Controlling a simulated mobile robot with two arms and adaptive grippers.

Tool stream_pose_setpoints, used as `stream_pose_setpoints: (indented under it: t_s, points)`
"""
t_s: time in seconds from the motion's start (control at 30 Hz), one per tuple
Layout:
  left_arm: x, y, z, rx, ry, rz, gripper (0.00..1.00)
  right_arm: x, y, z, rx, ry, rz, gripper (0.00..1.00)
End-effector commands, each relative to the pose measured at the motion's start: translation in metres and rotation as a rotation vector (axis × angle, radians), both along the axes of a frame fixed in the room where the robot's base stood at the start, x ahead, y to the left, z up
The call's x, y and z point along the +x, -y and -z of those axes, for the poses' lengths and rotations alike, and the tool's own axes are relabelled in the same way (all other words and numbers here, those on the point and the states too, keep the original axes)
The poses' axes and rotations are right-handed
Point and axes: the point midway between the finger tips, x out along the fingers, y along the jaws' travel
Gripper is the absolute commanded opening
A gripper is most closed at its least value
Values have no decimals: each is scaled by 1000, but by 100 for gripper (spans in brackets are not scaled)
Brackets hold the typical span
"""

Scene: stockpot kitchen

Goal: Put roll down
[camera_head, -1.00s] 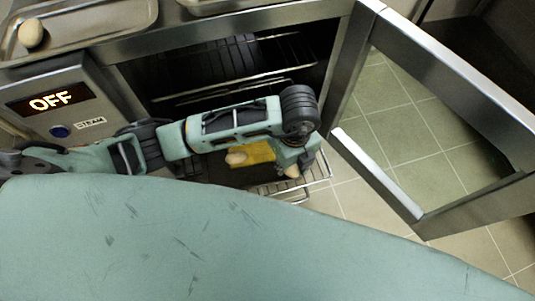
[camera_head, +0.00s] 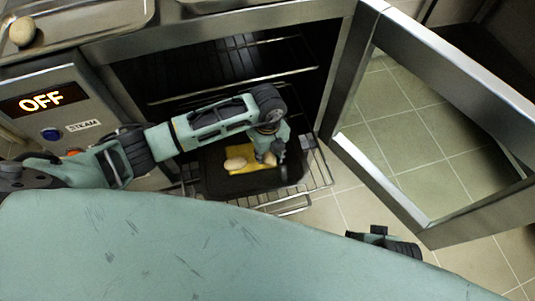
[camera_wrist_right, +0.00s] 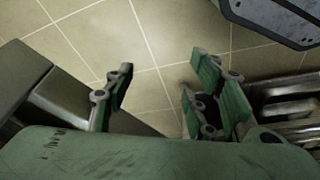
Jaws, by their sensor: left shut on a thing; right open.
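My left gripper (camera_head: 268,158) points down over the dark baking tray (camera_head: 225,187) on the pulled-out oven rack. It is shut on a pale roll (camera_head: 270,159), mostly hidden by the fingers, at the right part of the yellow sheet (camera_head: 243,154). I cannot tell whether this roll touches the sheet. Another roll (camera_head: 235,164) lies on the sheet just left of the gripper. My right gripper (camera_wrist_right: 160,95) is open and empty above the tiled floor in the right wrist view.
The oven door (camera_head: 380,190) stands open at the right. A metal tray (camera_head: 95,22) with a roll (camera_head: 22,32) sits on the counter at top left. The oven panel (camera_head: 50,100) reads OFF. The wire rack (camera_head: 318,172) sticks out around the baking tray.

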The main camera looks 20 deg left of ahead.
Motion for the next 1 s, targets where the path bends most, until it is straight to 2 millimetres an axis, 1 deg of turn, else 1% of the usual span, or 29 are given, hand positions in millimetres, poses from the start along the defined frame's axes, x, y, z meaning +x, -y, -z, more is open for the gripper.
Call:
stream_pose_setpoints:
  t_s: [0.07,0.37,0.5,0.53,0.7,0.73,1.0]
  points:
    - [0,0,5,-1,1,1,10,0,0,-4,-1,2,0,50]
    - [0,1,6,-1,1,1,10,0,0,-5,-1,2,0,50]
    - [0,1,8,-1,1,1,10,0,0,-9,0,4,1,50]
    - [0,1,8,-1,1,2,34,0,0,-10,0,4,1,50]
    - [0,1,7,-1,1,2,49,0,0,-10,0,3,1,50]
    - [0,1,7,-1,1,1,50,0,0,-10,0,3,1,50]
    - [0,1,7,-1,1,1,50,0,0,-9,0,3,1,50]
